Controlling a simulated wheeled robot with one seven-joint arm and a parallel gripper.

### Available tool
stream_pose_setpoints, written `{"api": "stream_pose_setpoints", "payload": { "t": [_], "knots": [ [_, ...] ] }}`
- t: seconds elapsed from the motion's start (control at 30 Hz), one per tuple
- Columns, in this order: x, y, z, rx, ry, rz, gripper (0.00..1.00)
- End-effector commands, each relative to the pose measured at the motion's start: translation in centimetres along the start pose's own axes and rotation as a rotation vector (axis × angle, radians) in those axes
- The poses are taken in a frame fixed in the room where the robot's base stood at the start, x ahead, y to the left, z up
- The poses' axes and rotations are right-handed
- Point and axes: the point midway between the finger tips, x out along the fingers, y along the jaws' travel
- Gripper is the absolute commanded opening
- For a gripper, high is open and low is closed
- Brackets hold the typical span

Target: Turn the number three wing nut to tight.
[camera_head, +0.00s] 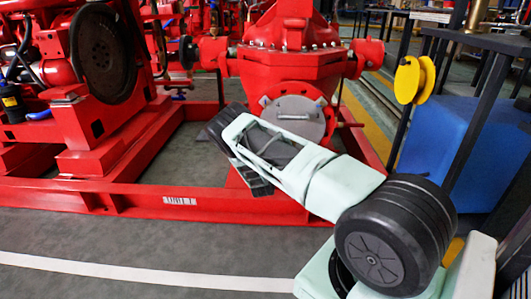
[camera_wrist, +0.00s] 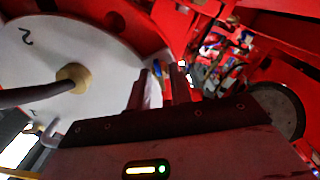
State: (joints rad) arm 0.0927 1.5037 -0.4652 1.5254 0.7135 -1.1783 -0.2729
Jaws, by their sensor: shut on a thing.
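The round pale cover (camera_head: 297,121) is on the front of the red pump, with small grey fittings at its rim. In the wrist view the cover (camera_wrist: 95,50) fills the left side, with a brass-coloured hub at its centre and a dark bar reaching the hub. A "2" is marked near its upper left edge; I cannot see a "3". My gripper (camera_wrist: 160,90) is at the cover's right rim, its dark fingers shut on a small grey wing nut (camera_wrist: 153,92). The fingers mostly hide the nut, so I cannot tell its angle. In the head view my wrist hides the fingertips.
The red pump frame (camera_head: 180,201) runs along the floor in front. A blue box (camera_head: 437,140) and a yellow reel (camera_head: 414,80) stand at the right beside dark posts. Red pump parts and a dark round disc (camera_wrist: 278,110) lie close right of my gripper.

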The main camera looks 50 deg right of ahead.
Motion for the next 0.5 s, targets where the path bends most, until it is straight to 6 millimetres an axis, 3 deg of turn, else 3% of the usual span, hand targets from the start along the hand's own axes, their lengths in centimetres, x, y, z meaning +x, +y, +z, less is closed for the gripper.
{"api": "stream_pose_setpoints", "payload": {
  "t": [0.5],
  "knots": [
    [-0.12, 0.03, -0.06, 0.491, -0.003, 0.001, 0.0]
  ]
}}
